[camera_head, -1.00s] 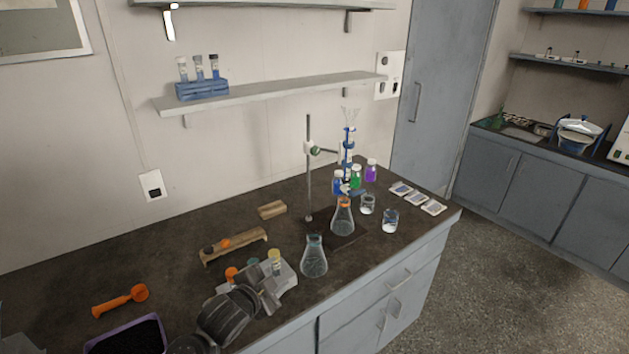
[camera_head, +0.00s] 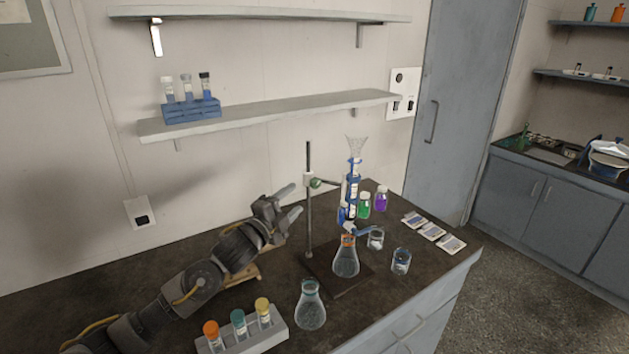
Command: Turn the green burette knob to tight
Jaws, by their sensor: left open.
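A burette (camera_head: 353,190) with blue parts and a clear funnel on top stands upright, held by a clamp on a thin metal rod (camera_head: 309,225). A small green knob (camera_head: 315,183) sits on the clamp close to the rod. A conical flask with an orange neck (camera_head: 346,258) stands below the burette. My left gripper (camera_head: 291,202) is open and empty, a little left of the rod and slightly lower than the green knob, its fingers pointing right. It appears apart from both. My right gripper is out of view.
A clear flask (camera_head: 310,306) and a grey rack (camera_head: 245,335) of capped tubes stand in front. Two beakers (camera_head: 401,261) (camera_head: 376,238), a green bottle (camera_head: 364,206) and a purple bottle (camera_head: 381,200) stand right of or behind the burette. A shelf (camera_head: 270,115) hangs above.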

